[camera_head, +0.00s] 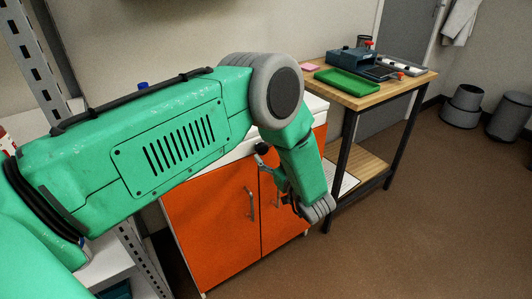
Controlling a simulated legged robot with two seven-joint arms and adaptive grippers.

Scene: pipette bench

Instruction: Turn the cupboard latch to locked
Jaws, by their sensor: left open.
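The orange cupboard (210,230) stands under a white top, with two doors and upright metal handles, one of them on the left door (251,203). My left arm reaches across the view from the left and bends down in front of the right door. My left gripper (266,160) is open, small and partly hidden by my forearm, close to the upper part of the doors near their meeting line. I cannot make out the latch or its position, nor whether the gripper touches it. My right gripper is out of view.
A wooden bench (415,85) with a black frame stands right of the cupboard, holding a green tray (348,84) and dark equipment. Metal shelving (30,50) is at the left. Grey bins (462,106) stand far right. The brown floor in front is clear.

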